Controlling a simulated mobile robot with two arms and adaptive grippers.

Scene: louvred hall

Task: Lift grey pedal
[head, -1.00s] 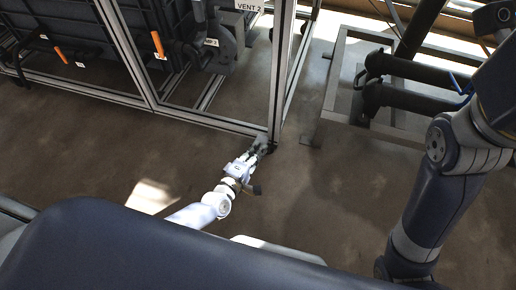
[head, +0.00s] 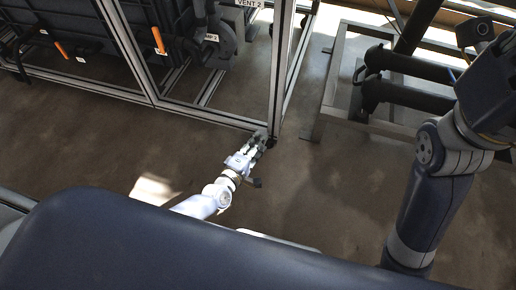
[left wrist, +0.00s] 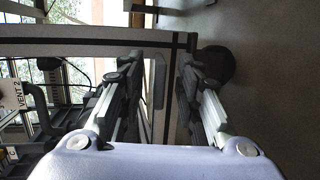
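My left gripper (head: 259,142) is low over the floor at the bottom front corner of a metal-framed enclosure (head: 272,90). In the left wrist view its two fingers (left wrist: 160,95) stand apart, with a gap between them. A grey, rounded plate (left wrist: 158,82), which may be the grey pedal, shows in that gap beside the frame's profile. I cannot tell whether a finger touches it. In the head view the gripper hides that spot, and I cannot make out the pedal there. My right arm (head: 430,200) stands at the right; its gripper fingers do not show.
The enclosure carries a "VENT 2" label (head: 248,4) and has orange handles (head: 159,40) inside. A dark round part (left wrist: 216,65) is beside one finger in the wrist view. A metal stand with black rollers (head: 405,97) is at the right.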

